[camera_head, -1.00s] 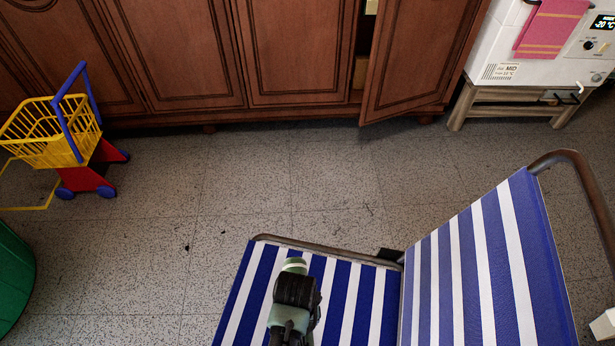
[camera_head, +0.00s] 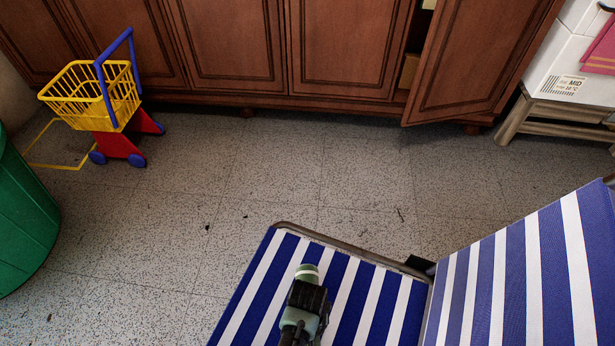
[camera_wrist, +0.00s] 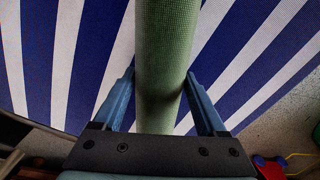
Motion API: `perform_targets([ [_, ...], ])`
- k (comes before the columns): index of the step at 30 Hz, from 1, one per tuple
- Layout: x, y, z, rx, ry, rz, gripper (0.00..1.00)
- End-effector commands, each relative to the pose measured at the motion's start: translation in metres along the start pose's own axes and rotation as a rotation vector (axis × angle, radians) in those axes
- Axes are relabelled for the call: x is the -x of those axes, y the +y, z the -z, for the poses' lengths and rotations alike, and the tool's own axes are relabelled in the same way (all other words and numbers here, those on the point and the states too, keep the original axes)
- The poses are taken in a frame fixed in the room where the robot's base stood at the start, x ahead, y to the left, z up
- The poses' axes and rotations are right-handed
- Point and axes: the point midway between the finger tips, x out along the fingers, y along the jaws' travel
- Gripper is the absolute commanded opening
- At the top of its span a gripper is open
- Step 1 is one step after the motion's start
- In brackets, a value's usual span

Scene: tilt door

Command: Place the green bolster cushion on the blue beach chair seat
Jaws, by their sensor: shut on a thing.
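The blue and white striped beach chair has its seat (camera_head: 362,296) at the lower middle of the head view and its backrest (camera_head: 530,270) at the right. The green bolster cushion (camera_wrist: 166,60) stands out between the fingers in the wrist view. In the head view only its pale green end (camera_head: 307,272) shows past my gripper (camera_head: 304,312). My gripper, also in the wrist view (camera_wrist: 165,95), is shut on the cushion. The cushion is over the striped seat; I cannot tell whether it touches the fabric.
A yellow toy shopping cart (camera_head: 95,95) with a red and blue base stands on the floor at the upper left. A green bin (camera_head: 22,225) is at the left edge. A wooden cabinet door (camera_head: 480,60) hangs open at the back.

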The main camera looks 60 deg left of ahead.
Motion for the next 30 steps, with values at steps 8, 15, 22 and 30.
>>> perform_targets([
  [8,-0.001,0.001,0.001,-0.001,0.002,-0.001,0.0],
  [15,-0.001,0.0,0.0,-0.001,0.001,0.0,1.0],
  [22,0.002,0.0,0.0,0.0,0.001,-0.001,1.0],
  [30,0.049,0.001,0.001,-0.001,0.004,-0.001,1.0],
])
